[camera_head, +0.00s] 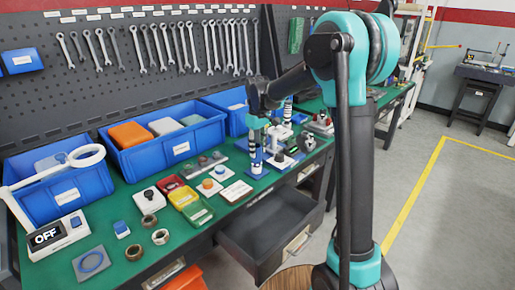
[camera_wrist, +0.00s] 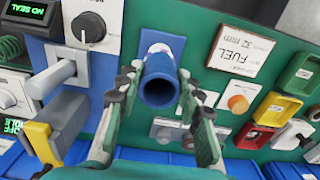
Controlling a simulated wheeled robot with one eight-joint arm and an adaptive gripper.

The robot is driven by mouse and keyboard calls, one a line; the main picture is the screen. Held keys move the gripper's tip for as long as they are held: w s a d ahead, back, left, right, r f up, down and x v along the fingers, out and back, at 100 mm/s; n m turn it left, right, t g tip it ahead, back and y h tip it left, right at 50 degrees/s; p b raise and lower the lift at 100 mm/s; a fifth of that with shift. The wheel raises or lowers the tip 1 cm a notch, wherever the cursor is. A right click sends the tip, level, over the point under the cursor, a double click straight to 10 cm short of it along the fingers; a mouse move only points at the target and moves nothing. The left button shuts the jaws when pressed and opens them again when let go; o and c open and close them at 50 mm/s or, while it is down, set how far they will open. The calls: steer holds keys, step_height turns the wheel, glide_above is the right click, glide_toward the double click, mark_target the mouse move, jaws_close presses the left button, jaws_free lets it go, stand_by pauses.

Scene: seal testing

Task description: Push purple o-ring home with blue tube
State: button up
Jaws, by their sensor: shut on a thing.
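The blue tube (camera_wrist: 160,68) is in the middle of the wrist view, its open end facing the camera. My gripper (camera_wrist: 156,85) has its two dark fingers on either side of the tube and is shut on it. Behind the tube is a blue plate (camera_wrist: 172,42). In the head view my gripper (camera_head: 258,124) is over the far part of the green bench, near a blue base plate, and the tube is hard to make out there.
A "NO SEAL" display (camera_wrist: 28,10), a grey lever (camera_wrist: 60,75) and a black knob (camera_wrist: 89,27) lie left of the tube. A "FUEL" card (camera_wrist: 240,50) and yellow and red trays lie right. Blue bins (camera_head: 165,142) line the bench's back; a drawer (camera_head: 270,238) stands open.

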steer(key=shift+f, duration=0.85)
steer(key=shift+r, duration=0.15)
steer(key=shift+r, duration=2.5)
